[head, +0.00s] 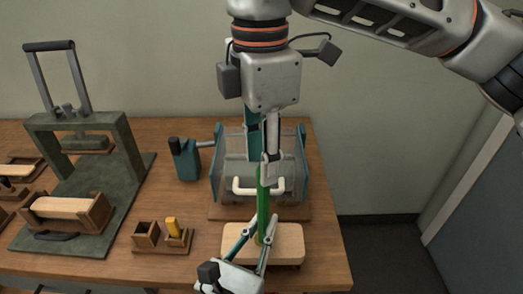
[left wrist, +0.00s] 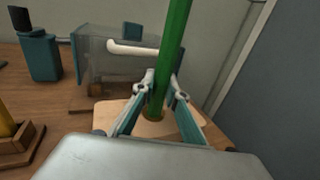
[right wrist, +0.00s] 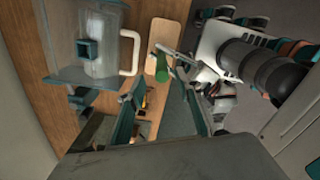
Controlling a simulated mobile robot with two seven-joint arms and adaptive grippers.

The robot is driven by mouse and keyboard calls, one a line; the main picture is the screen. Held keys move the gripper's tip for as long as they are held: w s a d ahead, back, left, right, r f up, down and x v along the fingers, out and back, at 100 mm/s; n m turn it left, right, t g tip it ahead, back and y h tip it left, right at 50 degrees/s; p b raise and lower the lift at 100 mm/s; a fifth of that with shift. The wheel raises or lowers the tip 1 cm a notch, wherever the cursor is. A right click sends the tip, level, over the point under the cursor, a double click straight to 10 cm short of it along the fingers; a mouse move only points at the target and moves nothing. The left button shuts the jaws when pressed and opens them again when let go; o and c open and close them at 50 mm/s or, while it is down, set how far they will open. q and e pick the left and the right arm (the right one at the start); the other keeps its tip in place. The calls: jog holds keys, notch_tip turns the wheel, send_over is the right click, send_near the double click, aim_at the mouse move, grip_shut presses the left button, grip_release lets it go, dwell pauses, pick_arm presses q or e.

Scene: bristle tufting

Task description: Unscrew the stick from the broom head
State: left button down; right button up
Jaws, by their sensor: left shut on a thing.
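The green stick (head: 263,206) stands upright on the pale wooden broom head (head: 290,243), near the table's front right corner. My left gripper (head: 259,231) is low, just above the broom head, with its fingers shut on the stick near its base. In the left wrist view the stick (left wrist: 174,45) rises between these fingers. My right gripper (head: 269,170) points down from above at the stick's upper end. In the right wrist view its fingers look apart, with the stick's top (right wrist: 161,70) between them. The stick's lower end is partly hidden by the left fingers.
A clear-sided machine with teal frame and white handle (head: 258,191) stands close behind the stick. A teal device (head: 185,160) is to its left. A dark green press (head: 86,130) and small wooden boxes (head: 146,235) occupy the left. The table's right edge is near.

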aim_at(261, 204)
jog(key=m, duration=0.5)
jog(key=shift+r+m, duration=0.25)
jog(key=shift+m, duration=0.05)
jog(key=m, duration=0.3)
jog(key=shift+m, duration=0.3)
notch_tip(261, 204, down, 12)
jog(key=shift+r, duration=0.1)
grip_shut()
jog(key=n, duration=0.4)
jog(key=shift+r, duration=0.1)
jog(key=shift+s, duration=0.1)
dwell(0.6)
jog(key=shift+c, duration=0.3)
grip_release()
